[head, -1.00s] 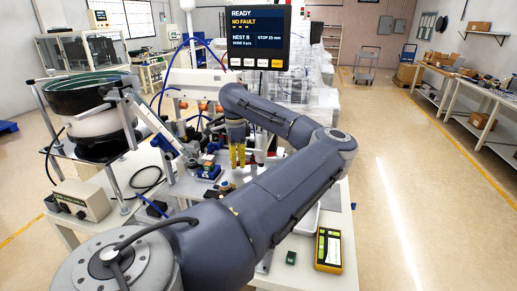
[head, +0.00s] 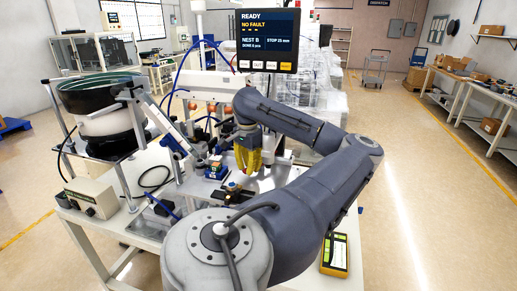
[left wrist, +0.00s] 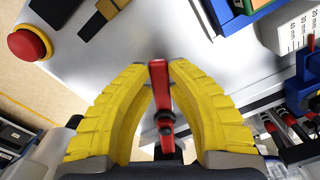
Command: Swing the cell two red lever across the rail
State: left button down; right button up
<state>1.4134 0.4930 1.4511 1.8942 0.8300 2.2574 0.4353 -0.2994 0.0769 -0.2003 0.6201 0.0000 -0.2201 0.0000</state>
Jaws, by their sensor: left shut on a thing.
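My left gripper (head: 247,170) has yellow fingers and points down over the machine plate in the head view. In the left wrist view the gripper (left wrist: 164,66) is shut on a red lever (left wrist: 159,80), whose upright bar lies between the two fingertips. A dark pivot and more red parts continue below it. In the head view I cannot make out the lever at the fingers. The cell number is not readable. My right gripper is in neither view.
A red stop button on a yellow base (left wrist: 27,45) lies left of the lever. A blue block (left wrist: 236,16) and a millimetre scale (left wrist: 297,28) are at the upper right. The bowl feeder (head: 100,92) stands left. A screen (head: 267,38) reads "READY, NO FAULT".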

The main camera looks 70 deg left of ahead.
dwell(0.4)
pick_arm(q)
jog(key=c, duration=1.3)
grip_release()
notch_tip(320, 180, up, 12)
jog(key=shift+c, duration=0.4)
